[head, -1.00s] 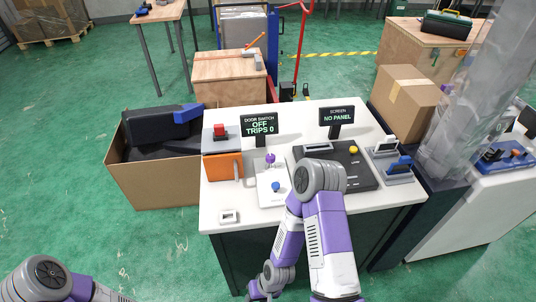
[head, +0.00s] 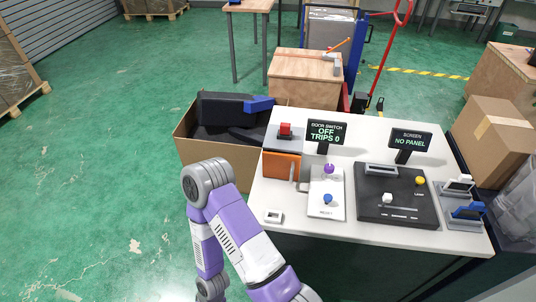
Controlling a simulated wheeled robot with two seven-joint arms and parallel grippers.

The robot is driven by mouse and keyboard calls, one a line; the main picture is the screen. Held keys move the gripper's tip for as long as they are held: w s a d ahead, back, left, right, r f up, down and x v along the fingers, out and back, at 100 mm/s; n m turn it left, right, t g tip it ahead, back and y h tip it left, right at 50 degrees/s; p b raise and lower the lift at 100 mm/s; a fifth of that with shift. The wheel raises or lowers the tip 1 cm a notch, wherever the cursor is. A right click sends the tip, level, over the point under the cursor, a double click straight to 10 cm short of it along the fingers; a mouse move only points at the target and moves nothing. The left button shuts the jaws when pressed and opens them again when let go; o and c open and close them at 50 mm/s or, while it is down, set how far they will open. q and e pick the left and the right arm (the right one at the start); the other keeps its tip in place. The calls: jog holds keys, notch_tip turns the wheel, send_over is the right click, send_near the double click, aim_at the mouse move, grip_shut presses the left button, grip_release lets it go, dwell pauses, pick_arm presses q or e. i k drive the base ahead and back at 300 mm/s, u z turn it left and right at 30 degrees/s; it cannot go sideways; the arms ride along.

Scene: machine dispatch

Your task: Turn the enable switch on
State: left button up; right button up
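No label in view is readable as an enable switch, so I cannot tell which control it is. A small white switch-like plate (head: 273,216) lies at the table's front left corner. A white panel (head: 318,212) carries a purple knob (head: 328,169) and a blue knob (head: 327,199). A dark panel (head: 372,209) has a white knob (head: 388,198) and a yellow button (head: 420,181). A red button (head: 285,130) sits on a grey-topped orange box (head: 281,167). One of my arms reaches up left of the table; neither gripper shows.
The white table (head: 352,239) holds a display reading "DOOR SWITCH OFF TRIPS 0" (head: 327,131) and one reading "SCREEN NO PANEL" (head: 410,139). An open cardboard box (head: 185,144) stands left of the table. A closed carton (head: 493,143) is at right. Green floor at left is clear.

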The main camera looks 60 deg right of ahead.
aim_at(329, 169)
jog(key=u, duration=0.5)
jog(key=k, duration=0.7)
jog(key=z, duration=1.4)
